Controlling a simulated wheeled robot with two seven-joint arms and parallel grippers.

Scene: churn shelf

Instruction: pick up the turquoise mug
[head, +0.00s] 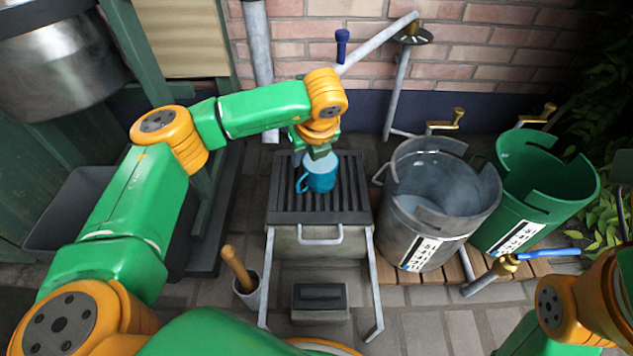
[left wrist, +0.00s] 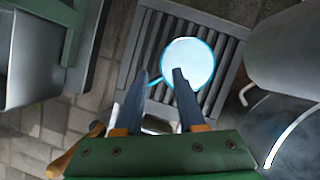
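The turquoise mug (head: 321,182) stands upright on a dark slatted grate (head: 288,205), its handle pointing left in the head view. In the left wrist view the mug (left wrist: 190,62) shows from above, with a pale round top and a bright blue rim. My left gripper (left wrist: 162,88) is open, its two dark fingers apart. The handle lies in the gap between the fingers in that view, and the right finger overlaps the mug's near edge. In the head view the left gripper (head: 318,152) is just above and behind the mug, its fingertips partly hidden. Contact cannot be told. My right gripper is out of view.
A grey metal bucket (head: 430,225) and a green bucket (head: 520,225) stand right of the grate on wooden slats. A pale pipe (head: 375,45) rises behind the grate. A pot with a wooden handle (head: 237,266) stands at its lower left. A dark bin (head: 70,205) is farther left.

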